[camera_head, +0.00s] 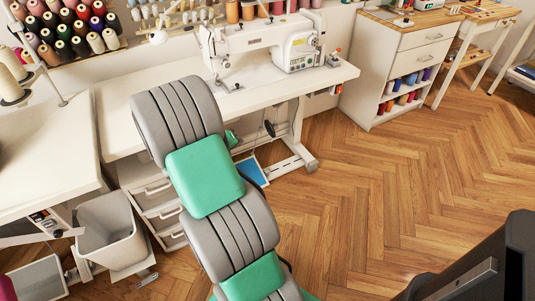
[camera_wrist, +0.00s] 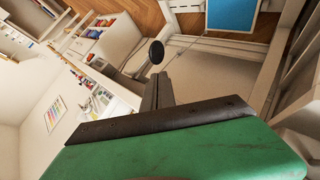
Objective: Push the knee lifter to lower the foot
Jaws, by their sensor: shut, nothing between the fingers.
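The sewing machine (camera_head: 265,45) stands on a white table, with its needle and presser foot area (camera_head: 220,78) at its left end. The knee lifter (camera_head: 269,128) is a round black pad hanging below the tabletop. It shows larger in the wrist view (camera_wrist: 156,52), on a thin rod. My gripper (camera_wrist: 158,78) is shut and empty, its grey fingers pointing toward the pad. The fingertips lie just below the pad in the wrist picture; I cannot tell whether they touch it. In the head view my arm hides most of the gripper. The foot's height is too small to tell.
The white table (camera_head: 335,74) overhangs the knee lifter. A blue pedal (camera_head: 251,172) lies on the floor below it, between the table's legs (camera_head: 299,150). A drawer unit (camera_head: 160,205) and a grey bin (camera_head: 108,230) stand left of my arm.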

